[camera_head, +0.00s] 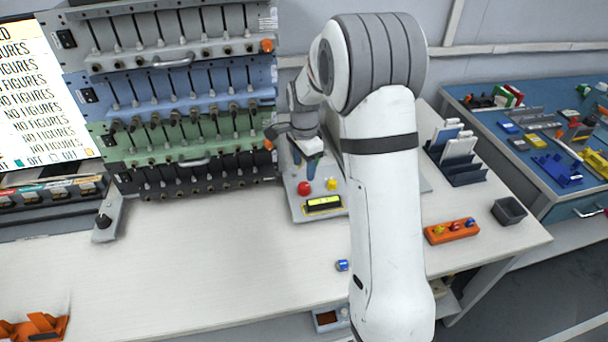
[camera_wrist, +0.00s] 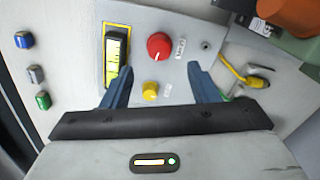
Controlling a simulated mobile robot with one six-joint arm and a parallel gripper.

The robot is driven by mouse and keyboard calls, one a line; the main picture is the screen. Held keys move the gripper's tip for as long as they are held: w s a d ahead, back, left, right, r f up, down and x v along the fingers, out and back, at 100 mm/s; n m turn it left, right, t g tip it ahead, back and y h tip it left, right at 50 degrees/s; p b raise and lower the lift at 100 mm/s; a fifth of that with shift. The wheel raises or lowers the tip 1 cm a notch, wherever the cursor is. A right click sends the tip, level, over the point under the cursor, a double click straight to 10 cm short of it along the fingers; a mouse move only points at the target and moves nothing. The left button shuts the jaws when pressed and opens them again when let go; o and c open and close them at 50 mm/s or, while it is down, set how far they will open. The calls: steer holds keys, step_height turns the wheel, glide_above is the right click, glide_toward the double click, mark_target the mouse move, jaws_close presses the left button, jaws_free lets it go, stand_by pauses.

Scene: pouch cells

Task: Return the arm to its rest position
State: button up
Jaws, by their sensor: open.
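My arm (camera_head: 385,200) reaches over the workbench and bends back toward a grey instrument box (camera_head: 300,211). My gripper (camera_head: 302,158) is over the back part of this box, partly hidden by my arm. In the wrist view my gripper (camera_wrist: 162,72) has its two blue fingers apart with nothing between them. Past the fingertips, the box face shows a red knob (camera_wrist: 158,46), a yellow knob (camera_wrist: 152,89) and a lit yellow display (camera_wrist: 115,55). I cannot tell whether the fingers touch the box.
A rack of cabled channels (camera_head: 195,100) stands left of my gripper. Right of my arm are a dark slotted holder with pouch cells (camera_head: 458,150), an orange block (camera_head: 452,231) and a dark bin (camera_head: 509,211). A small blue item (camera_head: 342,265) lies near the front. The left-front bench is mostly clear.

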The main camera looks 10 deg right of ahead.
steer(key=shift+r, duration=0.55)
